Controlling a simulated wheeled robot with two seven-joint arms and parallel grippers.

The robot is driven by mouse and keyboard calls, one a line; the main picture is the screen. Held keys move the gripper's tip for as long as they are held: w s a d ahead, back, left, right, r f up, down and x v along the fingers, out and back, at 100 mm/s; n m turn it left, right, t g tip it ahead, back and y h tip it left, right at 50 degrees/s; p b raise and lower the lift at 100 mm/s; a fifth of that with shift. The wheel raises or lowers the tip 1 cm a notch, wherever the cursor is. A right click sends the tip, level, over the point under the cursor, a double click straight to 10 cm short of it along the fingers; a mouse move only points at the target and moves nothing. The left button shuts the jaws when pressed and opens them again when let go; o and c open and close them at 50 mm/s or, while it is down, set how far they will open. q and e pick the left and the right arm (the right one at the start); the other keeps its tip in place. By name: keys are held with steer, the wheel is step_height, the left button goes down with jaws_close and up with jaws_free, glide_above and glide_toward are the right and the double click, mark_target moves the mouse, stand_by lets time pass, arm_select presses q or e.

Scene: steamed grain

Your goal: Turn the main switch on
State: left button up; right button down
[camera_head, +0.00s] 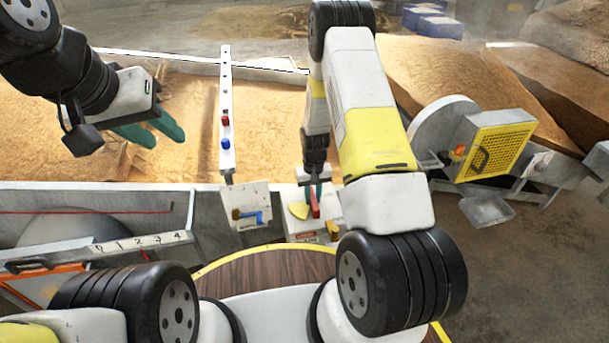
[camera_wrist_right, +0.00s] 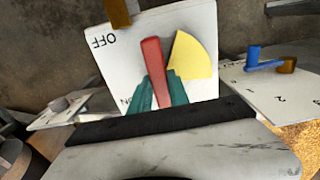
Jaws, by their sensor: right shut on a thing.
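The main switch is a white panel with a red lever (camera_head: 315,203) and a yellow sector (camera_head: 299,210), in front of my base. In the right wrist view the red lever (camera_wrist_right: 152,62) stands nearly upright, with the yellow sector (camera_wrist_right: 196,57) to its right. An upside-down OFF label (camera_wrist_right: 110,40) is to its left; a label near the fingers is partly hidden. My right gripper (camera_wrist_right: 163,88) is shut on the red lever, its green fingers on both sides of the lower end. My left gripper (camera_head: 158,134) is open and empty over the grain.
A second panel with a blue and orange lever (camera_head: 249,216) stands left of the switch and also shows in the right wrist view (camera_wrist_right: 264,61). A post with red and blue buttons (camera_head: 226,130) rises above it. A yellow-grilled machine (camera_head: 497,151) is at right.

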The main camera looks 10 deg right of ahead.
stand_by(0.4)
steer(key=n, duration=0.4)
steer(key=shift+d, duration=0.3)
steer(key=n, duration=0.5)
steer(key=shift+w+d, duration=0.2)
steer(key=shift+d, duration=0.05)
steer(key=n, duration=0.4)
steer(key=shift+w+d, duration=0.15)
steer(key=shift+w, duration=0.15)
steer(key=shift+w+n, duration=0.15)
steer(key=shift+n, duration=1.05)
steer(key=shift+w+n, duration=0.1)
steer(key=shift+n, duration=1.1)
steer(key=c, duration=1.2)
jaws_free()
steer(key=shift+c, duration=0.2)
